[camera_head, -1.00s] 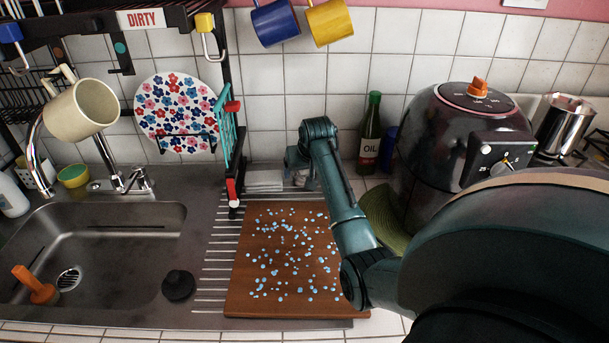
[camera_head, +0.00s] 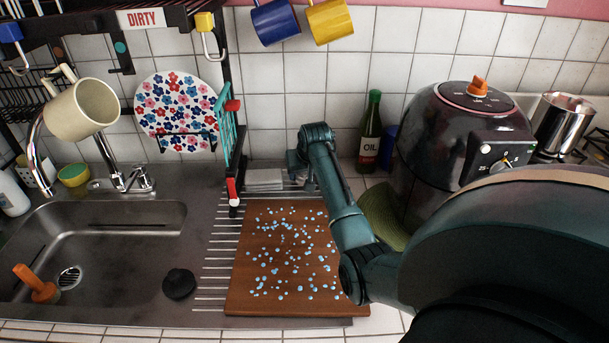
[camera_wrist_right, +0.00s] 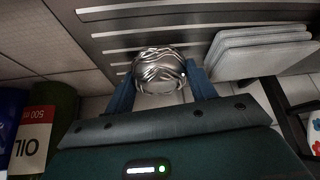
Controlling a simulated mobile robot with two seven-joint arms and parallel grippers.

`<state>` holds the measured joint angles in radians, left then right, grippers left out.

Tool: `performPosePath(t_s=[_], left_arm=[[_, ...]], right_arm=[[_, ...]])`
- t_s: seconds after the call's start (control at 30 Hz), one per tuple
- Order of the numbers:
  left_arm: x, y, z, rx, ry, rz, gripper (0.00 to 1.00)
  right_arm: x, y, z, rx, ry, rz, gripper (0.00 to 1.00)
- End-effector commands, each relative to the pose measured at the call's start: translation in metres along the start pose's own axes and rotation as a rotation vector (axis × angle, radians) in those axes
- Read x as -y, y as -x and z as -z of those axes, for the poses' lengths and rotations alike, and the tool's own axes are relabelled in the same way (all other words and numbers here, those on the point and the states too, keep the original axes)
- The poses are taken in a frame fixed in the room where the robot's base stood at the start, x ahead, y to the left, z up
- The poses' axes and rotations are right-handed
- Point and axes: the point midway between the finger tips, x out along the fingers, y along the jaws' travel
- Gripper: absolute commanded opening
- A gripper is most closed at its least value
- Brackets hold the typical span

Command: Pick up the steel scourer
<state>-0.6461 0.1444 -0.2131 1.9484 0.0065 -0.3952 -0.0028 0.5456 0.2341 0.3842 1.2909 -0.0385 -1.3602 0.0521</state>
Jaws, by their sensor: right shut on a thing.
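The steel scourer (camera_wrist_right: 158,70) is a shiny ball of coiled metal in the right wrist view. It sits between the two blue fingers of my right gripper (camera_wrist_right: 161,88), which are shut on it from both sides. In the head view my right gripper (camera_head: 306,176) is at the back of the drainer, by the tiled wall, and the scourer is mostly hidden by it. I cannot tell whether the scourer still touches the surface under it. My left gripper is not in view.
Pale stacked pads (camera_head: 265,179) lie just left of my right gripper; they also show in the wrist view (camera_wrist_right: 262,50). An oil bottle (camera_head: 369,135) and an air fryer (camera_head: 465,140) stand to its right. A speckled brown board (camera_head: 285,285) lies in front. The sink (camera_head: 110,245) is left.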

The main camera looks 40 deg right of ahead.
Motion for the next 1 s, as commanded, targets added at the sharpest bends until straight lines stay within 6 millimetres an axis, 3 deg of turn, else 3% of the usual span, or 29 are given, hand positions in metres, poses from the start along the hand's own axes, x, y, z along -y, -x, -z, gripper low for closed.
performPosePath(t_s=[0.37,0.8,1.0], left_arm=[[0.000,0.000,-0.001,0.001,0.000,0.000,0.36],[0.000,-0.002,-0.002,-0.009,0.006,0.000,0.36],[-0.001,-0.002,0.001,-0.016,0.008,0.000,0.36]], right_arm=[[0.000,0.006,0.005,-0.004,0.000,0.000,0.34],[0.000,0.075,0.044,-0.004,0.000,0.000,0.34],[0.000,0.087,0.050,-0.001,0.000,0.000,0.34]])
